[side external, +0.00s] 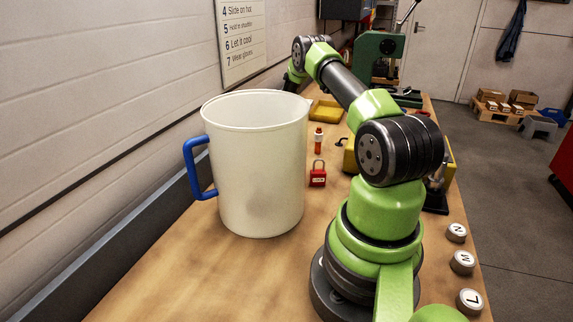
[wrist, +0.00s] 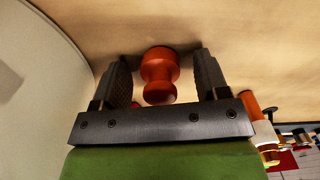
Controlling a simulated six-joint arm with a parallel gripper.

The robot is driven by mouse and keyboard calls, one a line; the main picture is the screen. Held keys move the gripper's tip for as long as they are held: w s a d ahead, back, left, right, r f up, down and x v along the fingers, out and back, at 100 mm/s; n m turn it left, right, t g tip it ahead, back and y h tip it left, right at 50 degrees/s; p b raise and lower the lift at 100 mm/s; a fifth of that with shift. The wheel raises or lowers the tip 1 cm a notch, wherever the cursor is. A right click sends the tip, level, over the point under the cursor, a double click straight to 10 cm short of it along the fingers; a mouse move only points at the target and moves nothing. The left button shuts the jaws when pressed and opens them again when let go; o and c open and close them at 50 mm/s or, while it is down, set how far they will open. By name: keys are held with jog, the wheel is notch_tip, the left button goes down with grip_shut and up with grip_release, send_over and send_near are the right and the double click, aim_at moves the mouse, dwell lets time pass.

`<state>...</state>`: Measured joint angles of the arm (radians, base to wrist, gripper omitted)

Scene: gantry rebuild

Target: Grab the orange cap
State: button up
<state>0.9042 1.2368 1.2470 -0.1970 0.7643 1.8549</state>
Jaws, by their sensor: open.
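An orange-red, waisted, knob-like piece (wrist: 159,72), which looks like the orange cap, sits between the two dark fingers of my gripper (wrist: 160,60) in the wrist view. My gripper is open, with a gap on each side of the piece. I cannot tell how far the fingers are above the wooden table. In the side view my gripper and this piece are hidden behind the large white jug (side external: 258,175). A small orange-topped bottle (side external: 318,141) stands on the table right of the jug.
The jug has a blue handle (side external: 194,168), and its pale wall (wrist: 35,85) fills the wrist view's left. A red padlock (side external: 318,176) and yellow tray (side external: 326,111) are right of it. Numbered round pieces (side external: 462,262) line the right table edge. The front left of the table is clear.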

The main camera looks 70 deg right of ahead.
jog(key=c, duration=1)
jog(key=shift+r, duration=0.15)
